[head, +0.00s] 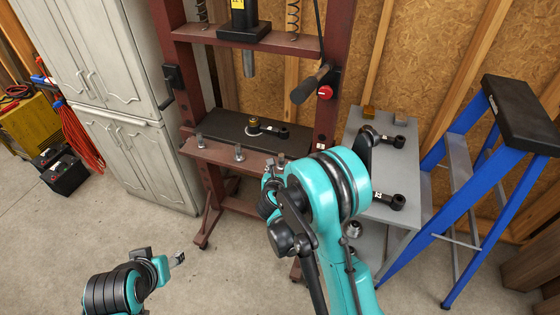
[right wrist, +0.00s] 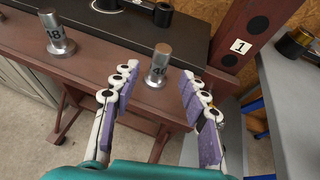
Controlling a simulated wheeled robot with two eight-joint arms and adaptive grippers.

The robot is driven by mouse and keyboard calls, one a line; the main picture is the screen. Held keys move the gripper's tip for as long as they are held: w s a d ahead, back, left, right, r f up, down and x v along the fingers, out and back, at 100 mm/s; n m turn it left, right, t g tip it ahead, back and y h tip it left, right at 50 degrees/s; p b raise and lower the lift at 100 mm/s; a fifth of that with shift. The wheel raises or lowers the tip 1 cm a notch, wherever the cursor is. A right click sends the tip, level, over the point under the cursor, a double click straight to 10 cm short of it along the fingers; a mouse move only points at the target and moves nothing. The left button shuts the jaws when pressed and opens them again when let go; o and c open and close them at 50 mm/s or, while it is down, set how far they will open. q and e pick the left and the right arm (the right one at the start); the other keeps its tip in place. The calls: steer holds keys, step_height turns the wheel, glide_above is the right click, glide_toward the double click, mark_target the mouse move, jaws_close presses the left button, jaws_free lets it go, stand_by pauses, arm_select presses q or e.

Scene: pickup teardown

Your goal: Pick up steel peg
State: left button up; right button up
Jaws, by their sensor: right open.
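Steel pegs stand upright along the front ledge of the red press (head: 212,154): a left one (head: 199,140), a middle one (head: 239,154) and a right one (head: 281,160). In the right wrist view, one numbered steel peg (right wrist: 158,66) stands between and beyond my open fingertips, and another (right wrist: 56,34) stands to the left. My right gripper (head: 273,170) is open and empty close to the right peg; it also shows in the right wrist view (right wrist: 158,88). My left gripper (head: 177,259) is low at the left, away from the pegs; its jaw opening is too small to judge.
A black plate (head: 228,125) with a dark rod part lies on the press bed behind the pegs. A grey table (head: 408,170) with black rod parts stands to the right, beside a blue ladder (head: 455,170). A white cabinet (head: 125,110) stands left. The front floor is clear.

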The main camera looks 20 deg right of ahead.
mark_target(281, 160)
steer(key=b+x, duration=0.2)
steer(key=x, duration=0.4)
steer(key=shift+w+r, duration=0.1)
steer(key=shift+r, duration=0.2)
jaws_close()
